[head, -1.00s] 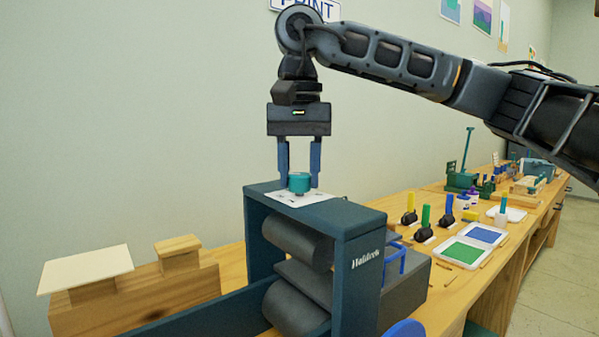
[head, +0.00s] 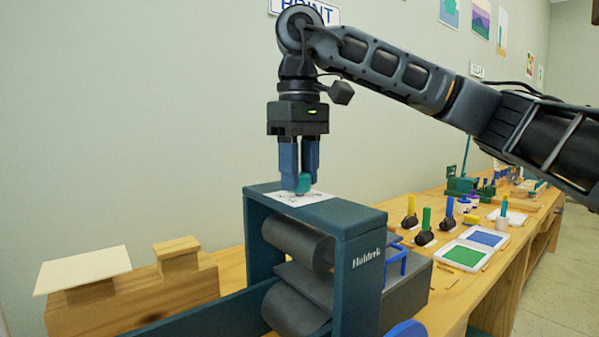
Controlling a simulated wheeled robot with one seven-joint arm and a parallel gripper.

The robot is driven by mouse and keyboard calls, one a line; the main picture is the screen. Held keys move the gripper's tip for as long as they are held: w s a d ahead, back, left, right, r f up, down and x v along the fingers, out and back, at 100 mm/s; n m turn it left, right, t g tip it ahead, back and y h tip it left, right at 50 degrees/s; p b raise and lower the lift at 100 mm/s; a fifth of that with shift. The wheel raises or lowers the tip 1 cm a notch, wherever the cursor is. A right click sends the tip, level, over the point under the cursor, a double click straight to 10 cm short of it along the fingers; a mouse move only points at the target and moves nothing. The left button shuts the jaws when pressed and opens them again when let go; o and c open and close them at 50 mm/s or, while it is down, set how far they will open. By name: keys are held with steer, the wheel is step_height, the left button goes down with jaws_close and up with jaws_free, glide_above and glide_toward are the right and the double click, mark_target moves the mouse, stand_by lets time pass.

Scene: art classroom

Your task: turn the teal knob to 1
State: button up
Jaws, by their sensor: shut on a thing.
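The teal knob (head: 304,184) stands on a white dial plate (head: 318,197) on top of the dark teal press (head: 345,217). My gripper (head: 302,181) points straight down over it, with its two blue fingers shut on the knob. The near finger covers part of the knob. The marks on the plate are too small to read, so I cannot tell which number the knob points to.
The press has grey rollers (head: 298,243) below its top. Wooden blocks (head: 178,259) stand at the left. At the right, the table holds green and blue ink pads (head: 463,256) and several coloured-handled tools (head: 426,222). The air around the knob is clear.

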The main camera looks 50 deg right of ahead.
mark_target(300, 174)
steer(key=shift+n, duration=1)
steer(key=o, duration=1.1)
steer(key=shift+r+p, duration=0.3)
steer(key=shift+r, duration=3.65)
